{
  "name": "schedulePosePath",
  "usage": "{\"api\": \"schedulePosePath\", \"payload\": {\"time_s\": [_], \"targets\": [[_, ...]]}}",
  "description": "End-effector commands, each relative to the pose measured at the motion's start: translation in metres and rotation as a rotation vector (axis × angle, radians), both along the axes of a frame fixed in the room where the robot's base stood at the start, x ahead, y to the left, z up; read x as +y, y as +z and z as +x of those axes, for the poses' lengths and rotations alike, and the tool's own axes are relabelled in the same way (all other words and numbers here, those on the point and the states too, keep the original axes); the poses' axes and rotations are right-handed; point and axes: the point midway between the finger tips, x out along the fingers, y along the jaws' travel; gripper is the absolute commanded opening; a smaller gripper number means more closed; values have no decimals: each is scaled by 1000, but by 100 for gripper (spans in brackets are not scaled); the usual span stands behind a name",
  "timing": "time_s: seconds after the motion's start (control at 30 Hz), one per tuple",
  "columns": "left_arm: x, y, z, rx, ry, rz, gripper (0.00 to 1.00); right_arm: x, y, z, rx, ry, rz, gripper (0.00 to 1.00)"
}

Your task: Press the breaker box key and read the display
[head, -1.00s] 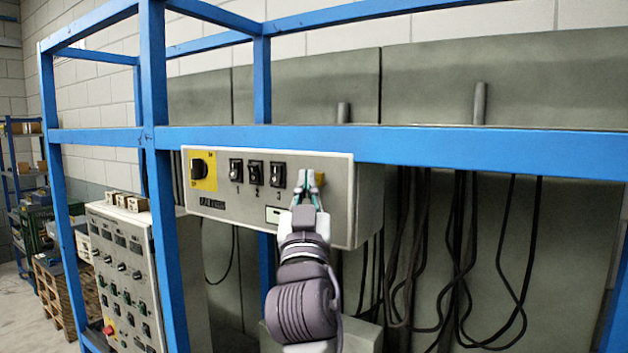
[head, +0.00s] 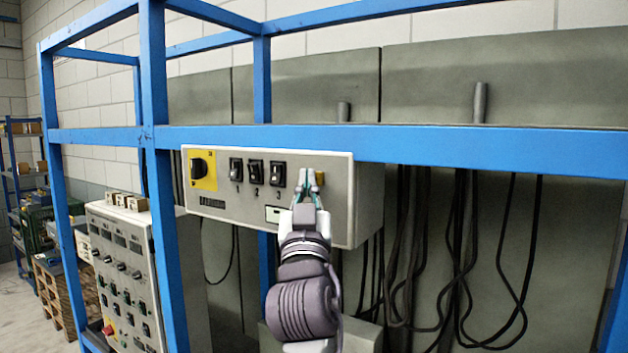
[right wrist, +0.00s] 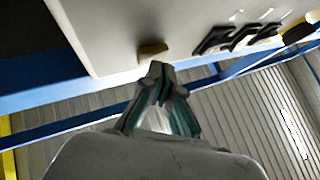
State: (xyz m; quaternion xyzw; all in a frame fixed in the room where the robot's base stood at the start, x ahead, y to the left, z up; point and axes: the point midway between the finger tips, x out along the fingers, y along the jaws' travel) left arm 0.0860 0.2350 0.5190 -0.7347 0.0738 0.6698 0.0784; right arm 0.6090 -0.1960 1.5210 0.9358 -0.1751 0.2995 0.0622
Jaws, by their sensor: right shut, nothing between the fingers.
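The breaker box (head: 225,213) is a pale grey box mounted under the blue beam. Its front carries a yellow plate with a black rotary switch (head: 199,168) and three black switches numbered 1 to 3. A small brass-yellow key (head: 320,179) sits at the right of the front; it also shows in the right wrist view (right wrist: 152,52). A small pale display (head: 272,214) is lower on the front, too small to read. My right gripper (head: 307,178) is shut and empty, its tips (right wrist: 157,70) right by the key. I cannot tell whether they touch it. My left gripper is out of view.
Blue frame posts and a beam (head: 400,145) surround the box. Dark cables (head: 460,240) hang to the right. A grey control cabinet (head: 120,270) with knobs stands at the lower left. Shelving and pallets are farther left.

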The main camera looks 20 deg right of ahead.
Motion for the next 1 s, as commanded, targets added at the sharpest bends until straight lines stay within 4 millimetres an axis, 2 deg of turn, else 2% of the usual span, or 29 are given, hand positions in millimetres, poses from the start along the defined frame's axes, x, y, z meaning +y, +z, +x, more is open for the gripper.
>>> {"api": "schedulePosePath", "payload": {"time_s": [0.2, 0.53, 1.0], "targets": [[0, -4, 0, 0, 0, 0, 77, 8, -1, -6, 0, 1, 0, 0], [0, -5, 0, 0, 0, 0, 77, 10, -1, -7, 0, 1, 0, 0], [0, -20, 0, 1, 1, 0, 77, 44, -2, -34, -1, 3, 2, 0]]}}
